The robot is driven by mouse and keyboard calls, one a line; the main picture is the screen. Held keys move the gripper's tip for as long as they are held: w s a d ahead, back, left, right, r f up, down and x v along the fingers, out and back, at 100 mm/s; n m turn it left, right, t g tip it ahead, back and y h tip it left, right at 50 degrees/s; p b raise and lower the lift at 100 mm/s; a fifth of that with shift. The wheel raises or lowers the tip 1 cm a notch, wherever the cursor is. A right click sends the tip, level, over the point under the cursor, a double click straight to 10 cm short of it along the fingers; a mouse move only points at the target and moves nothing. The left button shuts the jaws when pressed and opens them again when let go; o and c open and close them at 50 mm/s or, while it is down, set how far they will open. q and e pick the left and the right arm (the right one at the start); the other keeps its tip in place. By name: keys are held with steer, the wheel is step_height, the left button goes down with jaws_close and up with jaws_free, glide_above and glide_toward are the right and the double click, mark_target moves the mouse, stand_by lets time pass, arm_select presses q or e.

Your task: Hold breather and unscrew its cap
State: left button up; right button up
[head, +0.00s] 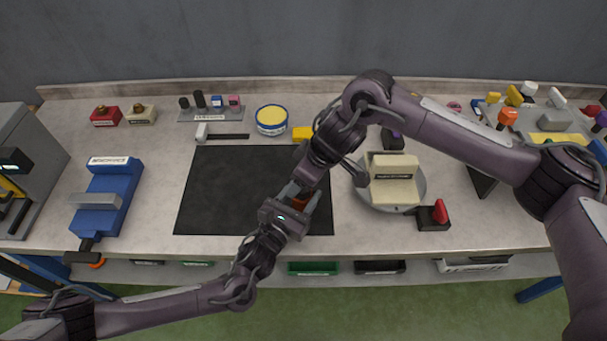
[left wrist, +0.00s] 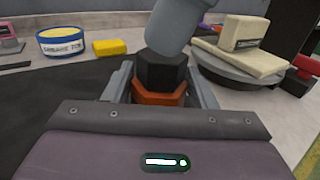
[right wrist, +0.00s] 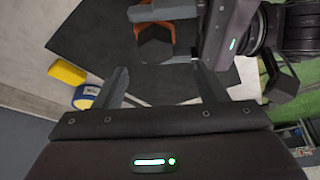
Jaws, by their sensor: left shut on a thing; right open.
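The breather has an orange body (left wrist: 158,98) and a dark hexagonal cap (left wrist: 161,72). My left gripper (head: 303,201) is shut on the orange body, with the cap standing clear above its fingers in the left wrist view. In the right wrist view the cap (right wrist: 156,46) lies beyond my open right gripper (right wrist: 165,86), in line with the gap between its fingers and apart from them. A grey finger of my right gripper hangs just over the cap in the left wrist view. In the head view my grippers hide most of the breather.
A black mat (head: 233,190) lies below the grippers. A round turntable (head: 419,186) with a cream block stands to the right, beside a red-switched box (head: 434,217). A blue-and-yellow tin (head: 271,120) and yellow block (head: 302,133) lie behind. A blue vise (head: 107,197) stands left.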

steer(key=shift+w+f, duration=0.15)
steer(key=shift+f, duration=1.85)
steer(key=c, duration=1.2)
steer(key=n+g, duration=0.1)
steer(key=n, duration=0.1)
steer(key=n+g, duration=0.1)
steer(key=n, duration=0.2)
steer(key=shift+w+d+y, duration=0.1)
steer(key=shift+w+y, duration=0.1)
steer(key=shift+y, duration=0.1)
steer(key=shift+c, duration=0.3)
steer(key=shift+n, duration=0.5)
